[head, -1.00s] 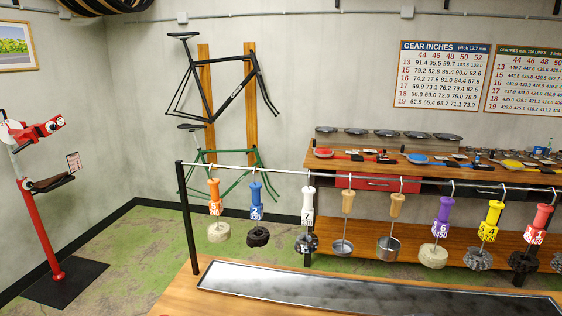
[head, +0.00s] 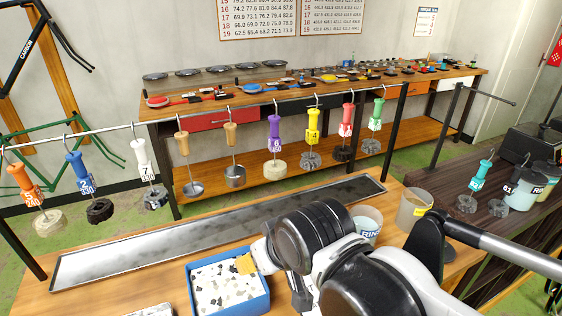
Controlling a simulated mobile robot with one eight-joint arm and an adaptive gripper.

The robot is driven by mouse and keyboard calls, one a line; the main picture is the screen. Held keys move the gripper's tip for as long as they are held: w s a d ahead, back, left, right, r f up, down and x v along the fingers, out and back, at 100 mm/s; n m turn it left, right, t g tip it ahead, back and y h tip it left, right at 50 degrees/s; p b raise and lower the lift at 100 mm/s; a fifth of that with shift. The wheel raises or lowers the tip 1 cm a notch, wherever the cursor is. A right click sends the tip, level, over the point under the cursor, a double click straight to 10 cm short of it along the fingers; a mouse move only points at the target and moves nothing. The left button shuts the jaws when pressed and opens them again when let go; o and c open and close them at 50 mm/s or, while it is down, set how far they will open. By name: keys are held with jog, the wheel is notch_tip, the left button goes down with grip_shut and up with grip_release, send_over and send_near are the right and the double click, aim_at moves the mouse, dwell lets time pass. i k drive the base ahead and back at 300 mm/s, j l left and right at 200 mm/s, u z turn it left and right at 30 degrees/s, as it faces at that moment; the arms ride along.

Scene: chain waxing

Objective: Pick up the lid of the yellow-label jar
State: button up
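A translucent brownish jar (head: 409,212) with a small yellow label stands at the right end of the wooden bench, beyond my arm. Its top looks open, though I cannot tell for sure. A dark round disc (head: 437,250) shows in front of it, partly hidden by a black bracket; I cannot tell whether it is the lid. My black and white arm fills the lower middle of the view. Its gripper fingers cannot be made out, so I cannot tell whether they hold anything.
A white RINSE tub (head: 367,224) stands left of the jar. A blue tray (head: 229,309) of speckled pieces lies left of my arm. A long metal trough (head: 200,240) and a rail of hanging tools lie behind. A grey bar (head: 510,253) crosses the right foreground.

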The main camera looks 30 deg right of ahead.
aim_at(450, 253)
jog(key=z, duration=2.2)
